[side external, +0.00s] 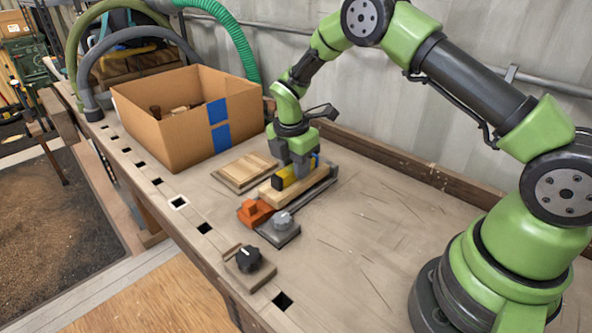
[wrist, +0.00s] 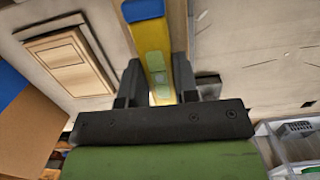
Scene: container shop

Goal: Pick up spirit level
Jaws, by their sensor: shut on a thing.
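The spirit level is a yellow bar (side external: 283,179) with a dark end and a blue end. It lies along a pale wooden strip on the bench in the side view, or just over it; I cannot tell whether they touch. My gripper (side external: 302,168) points down over the level, its fingers on either side of it. In the wrist view the yellow level (wrist: 154,52) with its blue end runs between the two dark fingers of my gripper (wrist: 158,82), which are shut on it. The fingers hide part of its middle.
A cardboard box (side external: 180,143) with blue tape stands at the back left. A flat wooden panel (side external: 243,172) lies left of the level. An orange tool (side external: 254,211), a grey knob unit (side external: 280,229) and a black knob unit (side external: 249,262) sit nearby. The bench right of these is clear.

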